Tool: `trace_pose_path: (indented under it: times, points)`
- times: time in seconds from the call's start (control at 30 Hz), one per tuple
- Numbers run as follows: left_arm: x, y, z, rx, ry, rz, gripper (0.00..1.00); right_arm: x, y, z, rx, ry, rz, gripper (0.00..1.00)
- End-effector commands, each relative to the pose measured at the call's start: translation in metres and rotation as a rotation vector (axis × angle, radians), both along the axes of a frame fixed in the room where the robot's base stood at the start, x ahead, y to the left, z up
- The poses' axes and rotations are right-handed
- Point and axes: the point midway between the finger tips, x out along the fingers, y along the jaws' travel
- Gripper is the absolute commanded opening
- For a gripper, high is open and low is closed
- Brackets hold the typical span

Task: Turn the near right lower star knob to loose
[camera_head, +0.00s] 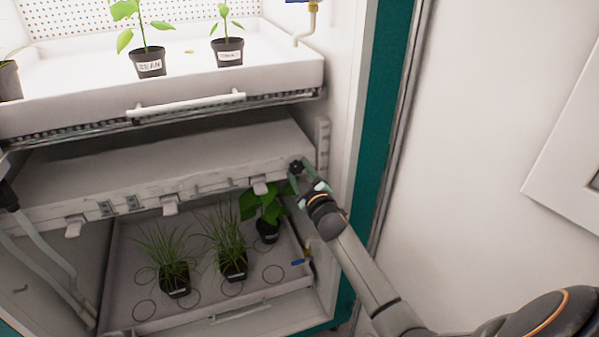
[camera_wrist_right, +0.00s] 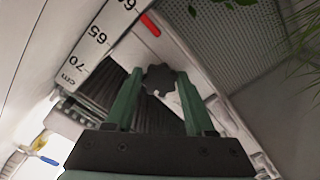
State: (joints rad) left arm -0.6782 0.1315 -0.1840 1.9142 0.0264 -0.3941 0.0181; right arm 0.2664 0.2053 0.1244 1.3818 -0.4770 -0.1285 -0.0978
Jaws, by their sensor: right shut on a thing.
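The near right lower star knob (camera_head: 296,166) is small, dark and lobed. It sits at the right end of the front edge of the middle shelf. In the right wrist view the knob (camera_wrist_right: 158,80) lies between the two green fingers. My right gripper (camera_head: 303,176) reaches up to it from the lower right and is shut on it; the gripper also shows in the right wrist view (camera_wrist_right: 159,85). The knob's turn position cannot be read.
A white upper tray (camera_head: 200,103) holds potted seedlings. The lower tray (camera_head: 190,312) holds several potted plants. A scale strip (camera_wrist_right: 98,38) with a red mark (camera_wrist_right: 150,24) is beside the knob. The chamber's teal side frame (camera_head: 375,130) stands right of the shelves.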

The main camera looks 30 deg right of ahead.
Motion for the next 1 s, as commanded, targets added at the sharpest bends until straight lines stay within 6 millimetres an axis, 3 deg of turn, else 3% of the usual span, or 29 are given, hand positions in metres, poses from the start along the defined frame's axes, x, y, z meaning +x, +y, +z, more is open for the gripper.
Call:
trace_pose_path:
  times: [1.0]
  points:
    - [-0.0001,-0.0002,-0.0033,0.000,0.000,0.000,0.50,-0.0004,-0.0013,0.0033,-0.889,0.213,0.001,0.00]
